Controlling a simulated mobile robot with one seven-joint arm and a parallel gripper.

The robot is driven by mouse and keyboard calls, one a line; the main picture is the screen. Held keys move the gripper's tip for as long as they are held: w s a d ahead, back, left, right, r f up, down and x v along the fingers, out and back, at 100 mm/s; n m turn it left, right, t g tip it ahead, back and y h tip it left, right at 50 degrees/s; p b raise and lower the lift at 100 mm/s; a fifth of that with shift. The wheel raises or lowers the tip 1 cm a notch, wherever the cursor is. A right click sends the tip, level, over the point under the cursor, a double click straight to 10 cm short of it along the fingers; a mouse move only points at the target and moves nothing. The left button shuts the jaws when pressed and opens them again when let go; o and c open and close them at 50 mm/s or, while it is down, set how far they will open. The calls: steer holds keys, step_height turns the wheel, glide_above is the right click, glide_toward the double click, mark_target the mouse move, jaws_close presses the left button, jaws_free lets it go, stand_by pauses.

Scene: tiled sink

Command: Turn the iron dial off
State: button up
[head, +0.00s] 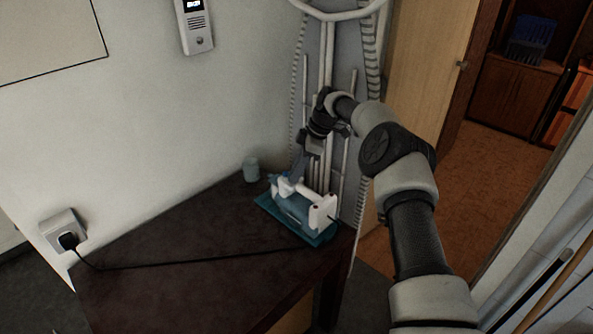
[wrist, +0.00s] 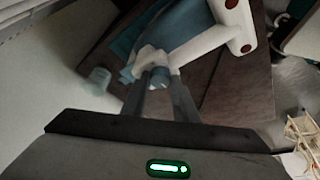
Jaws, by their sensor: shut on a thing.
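A white and blue iron (head: 323,212) lies on a blue-green mat (head: 268,206) at the right end of the dark table. It also shows at the top of the wrist view (wrist: 207,40). The iron's dial (wrist: 158,76) is a small blue and white knob between my fingertips. The dial's marks are too small to read.
A pale cup (head: 251,169) stands left of the iron near the wall. A black cord runs across the table to a wall socket (head: 63,231). White pipes (head: 327,80) rise behind the iron. The front-left tabletop (head: 175,290) is clear apart from the cord.

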stand_by(0.3)
steer(key=o, duration=1.1)
steer(key=shift+c, duration=0.2)
steer(key=shift+r, duration=0.1)
steer(key=p+v, duration=0.3)
steer(key=v, duration=1.4)
steer(key=shift+r, duration=0.1)
